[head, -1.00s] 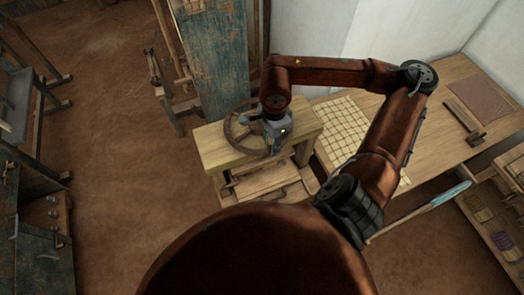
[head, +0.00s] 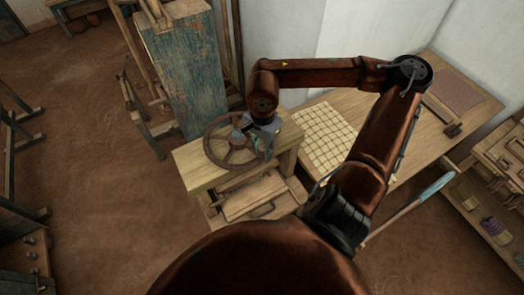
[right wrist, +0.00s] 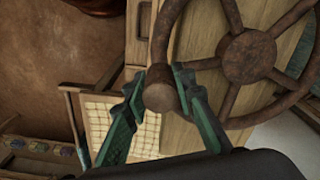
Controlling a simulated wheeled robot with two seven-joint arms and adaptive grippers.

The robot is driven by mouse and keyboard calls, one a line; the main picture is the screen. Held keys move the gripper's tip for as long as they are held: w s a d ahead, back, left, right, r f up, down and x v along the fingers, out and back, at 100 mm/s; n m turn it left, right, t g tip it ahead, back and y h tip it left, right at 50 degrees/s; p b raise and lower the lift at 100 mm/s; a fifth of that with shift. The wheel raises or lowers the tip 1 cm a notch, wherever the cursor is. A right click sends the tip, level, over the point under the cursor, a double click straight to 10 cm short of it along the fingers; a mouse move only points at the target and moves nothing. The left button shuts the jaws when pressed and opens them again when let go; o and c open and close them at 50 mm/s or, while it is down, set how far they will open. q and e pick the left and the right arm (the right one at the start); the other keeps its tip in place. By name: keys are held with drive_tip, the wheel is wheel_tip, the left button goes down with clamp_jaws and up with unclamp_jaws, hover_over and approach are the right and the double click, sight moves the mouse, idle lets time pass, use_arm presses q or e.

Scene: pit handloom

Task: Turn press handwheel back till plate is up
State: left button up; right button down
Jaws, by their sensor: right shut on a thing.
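The press handwheel (head: 233,143) is a brown spoked wheel lying flat above the press's pale wooden top beam (head: 195,166). My right gripper (head: 268,138) is at the right side of its rim. In the right wrist view, the green fingers of my right gripper (right wrist: 160,88) are shut on the round knob on the handwheel's rim (right wrist: 160,97). The wheel's hub (right wrist: 248,57) shows to the right of them. Below the beam, wooden boards (head: 255,193) show in the press frame; the plate's height is unclear from above. My left gripper is out of view.
A table with a squared pale sheet (head: 325,133) stands right of the press, partly behind my arm. A worn blue-green wooden panel (head: 183,70) stands behind it. A shelf with yarn (head: 490,220) is at the right edge.

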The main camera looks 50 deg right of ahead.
drive_tip(key=c, duration=1.6)
unclamp_jaws()
wheel_tip(320, 180, up, 12)
drive_tip(key=shift+r, duration=0.1)
